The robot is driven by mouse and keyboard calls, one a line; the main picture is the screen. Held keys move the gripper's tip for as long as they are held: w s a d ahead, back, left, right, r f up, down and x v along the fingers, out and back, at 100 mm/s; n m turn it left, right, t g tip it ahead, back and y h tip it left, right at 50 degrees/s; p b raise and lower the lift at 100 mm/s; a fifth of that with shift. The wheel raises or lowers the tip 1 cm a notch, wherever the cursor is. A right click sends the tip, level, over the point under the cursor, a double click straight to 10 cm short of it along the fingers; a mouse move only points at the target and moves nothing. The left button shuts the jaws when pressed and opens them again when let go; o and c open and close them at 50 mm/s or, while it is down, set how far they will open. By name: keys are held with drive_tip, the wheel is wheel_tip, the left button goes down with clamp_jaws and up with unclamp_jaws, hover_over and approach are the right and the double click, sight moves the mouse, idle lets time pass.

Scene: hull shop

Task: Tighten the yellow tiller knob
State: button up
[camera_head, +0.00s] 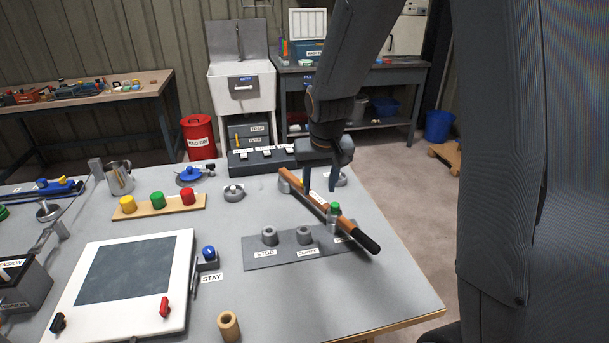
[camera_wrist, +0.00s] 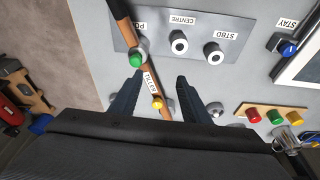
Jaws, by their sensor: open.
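The tiller (camera_head: 292,182) is a wooden bar with a black grip (camera_head: 366,242), lying diagonally across the right part of the bench. In the wrist view the yellow knob (camera_wrist: 157,102) sits on the tiller beside a white label (camera_wrist: 149,82). In the head view I cannot make the knob out behind my gripper. My gripper (camera_head: 320,190) points down over the tiller, open and empty. In the wrist view its fingers (camera_wrist: 160,78) are spread either side of the bar, with the knob appearing between them. Whether they are level with the knob is unclear.
A green-topped post (camera_head: 335,209) stands by the tiller at the grey plate (camera_head: 268,257), which bears STBD and CENTRE sockets. A board of coloured knobs (camera_head: 158,206), a round grey fitting (camera_head: 233,193) and a white hatch (camera_head: 180,260) are to the left. The front right bench corner is clear.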

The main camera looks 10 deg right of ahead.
drive_tip(key=w+f+t, duration=0.1)
drive_tip(key=w, duration=1.2)
drive_tip(key=shift+p+x, duration=1.45)
drive_tip(key=shift+x, duration=2.4)
drive_tip(key=shift+s+a, duration=0.15)
drive_tip(key=c, duration=1)
drive_tip(key=shift+m, duration=0.3)
drive_tip(key=shift+c, duration=0.2)
